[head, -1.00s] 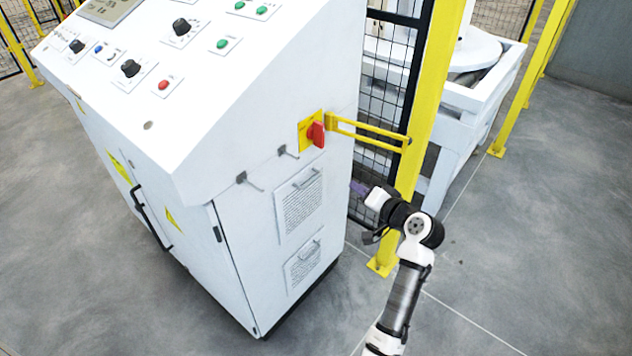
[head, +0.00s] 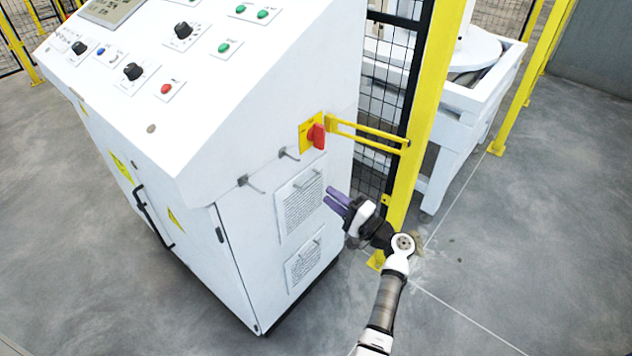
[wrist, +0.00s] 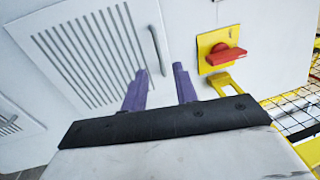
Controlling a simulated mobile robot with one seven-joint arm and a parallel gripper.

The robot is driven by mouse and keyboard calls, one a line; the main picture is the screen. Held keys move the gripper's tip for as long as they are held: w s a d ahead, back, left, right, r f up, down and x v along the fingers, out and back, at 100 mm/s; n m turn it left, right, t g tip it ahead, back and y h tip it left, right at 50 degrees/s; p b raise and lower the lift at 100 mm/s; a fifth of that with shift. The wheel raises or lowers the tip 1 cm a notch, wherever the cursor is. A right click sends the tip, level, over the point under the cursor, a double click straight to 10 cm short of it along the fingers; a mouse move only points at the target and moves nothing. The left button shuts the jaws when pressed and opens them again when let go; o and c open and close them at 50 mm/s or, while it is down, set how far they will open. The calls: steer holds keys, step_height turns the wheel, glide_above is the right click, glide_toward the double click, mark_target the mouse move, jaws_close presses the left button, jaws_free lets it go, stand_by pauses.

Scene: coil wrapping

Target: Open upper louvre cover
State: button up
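The upper louvre cover (head: 300,203) is a white slotted panel on the right side of the white control cabinet, with a thin bar handle (head: 310,178) along its top. It looks shut. In the wrist view the cover (wrist: 95,55) fills the upper left and its grey handle (wrist: 158,50) stands at its right edge. My gripper (head: 338,200) is right of the cover, its two purple fingers pointing towards it. The fingers (wrist: 160,88) are spread apart with nothing between them. In the wrist view the handle lies ahead of the gap between them. They look apart from the handle.
A lower louvre cover (head: 304,262) sits below. A red rotary switch (head: 317,135) on a yellow plate is above right, close to the fingers in the wrist view. A yellow fence post (head: 412,120) and black mesh stand right of the cabinet. Open floor lies at lower right.

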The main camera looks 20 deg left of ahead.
steer(key=p+x, duration=0.1)
steer(key=x, duration=0.5)
steer(key=shift+a, duration=0.15)
jaws_close()
